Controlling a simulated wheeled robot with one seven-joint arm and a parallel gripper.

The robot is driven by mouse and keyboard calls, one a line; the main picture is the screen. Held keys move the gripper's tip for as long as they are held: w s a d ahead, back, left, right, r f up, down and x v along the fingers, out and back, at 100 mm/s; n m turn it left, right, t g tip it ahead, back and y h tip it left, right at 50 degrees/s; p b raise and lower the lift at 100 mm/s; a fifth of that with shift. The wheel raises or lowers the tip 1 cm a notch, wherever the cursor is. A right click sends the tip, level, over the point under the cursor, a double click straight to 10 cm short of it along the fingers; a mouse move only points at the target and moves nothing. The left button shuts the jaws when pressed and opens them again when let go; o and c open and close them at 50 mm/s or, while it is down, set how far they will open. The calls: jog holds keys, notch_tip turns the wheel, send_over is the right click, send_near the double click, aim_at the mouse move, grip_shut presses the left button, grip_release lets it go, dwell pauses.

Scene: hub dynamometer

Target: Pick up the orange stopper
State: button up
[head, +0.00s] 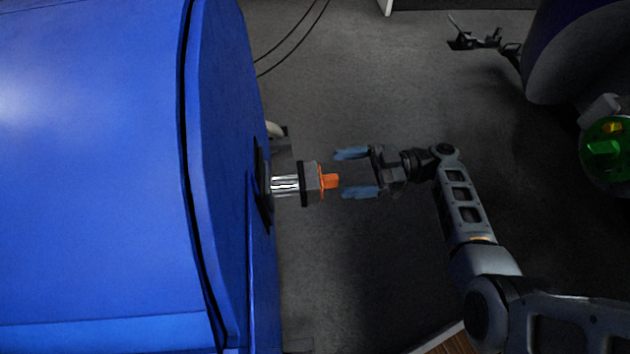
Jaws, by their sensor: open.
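The orange stopper (330,181) sits at the end of a short shaft that sticks out to the right from the blue machine. Its flange lies against the grey and black end of the shaft. My gripper (354,173) is just to the right of the stopper and points left at it. Its two blue fingers are spread apart, one above and one below the stopper's level in the picture. The jaws are empty, and a small gap shows between the fingertips and the stopper.
The large blue machine (95,180) fills the left side. A metal shaft (286,184) joins it to the stopper. A grey cylinder (575,50) and a round green part (608,148) are at the right. Grey floor (340,90) lies open between, with black cables at the top.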

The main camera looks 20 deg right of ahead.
aim_at(333, 177)
jog(key=shift+x, duration=1.9)
jog(key=shift+s, duration=0.1)
jog(key=shift+c, duration=0.3)
jog(key=c, duration=1.1)
jog(key=shift+r, duration=0.15)
jog(key=shift+c, duration=0.2)
